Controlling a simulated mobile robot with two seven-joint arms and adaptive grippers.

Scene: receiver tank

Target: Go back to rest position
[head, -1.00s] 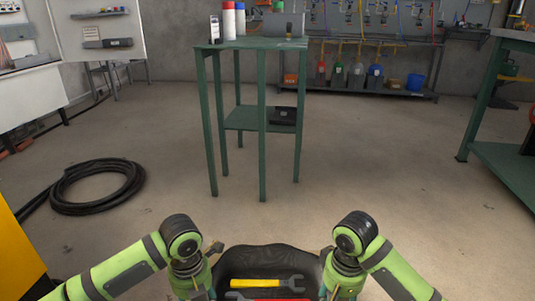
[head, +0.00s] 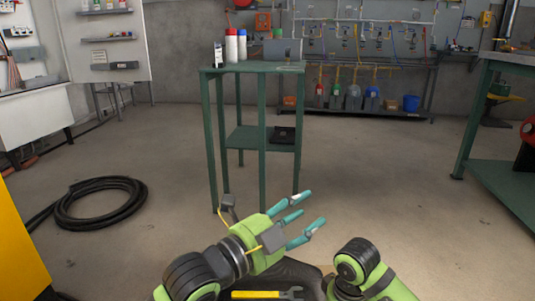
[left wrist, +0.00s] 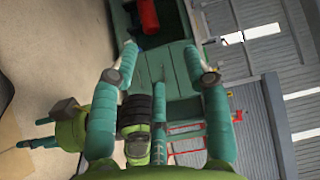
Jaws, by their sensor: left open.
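My left gripper (head: 312,209) is in the lower middle of the head view, its teal fingers spread and pointing right. It is open and empty. In the left wrist view its fingers (left wrist: 165,68) stand apart with nothing between them. My right arm shows at the lower right of the head view, its gripper out of that picture. A green gripper with teal fingers at the left edge of the left wrist view looks like my right gripper (left wrist: 38,133). Its opening is too small and partly covered to judge.
A yellow wrench (head: 258,294) lies on a black surface near my body. A green table (head: 254,67) with spray cans stands ahead. A coiled black hose (head: 100,203) lies left on the floor. A green workbench (head: 503,190) stands right. Open floor lies between.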

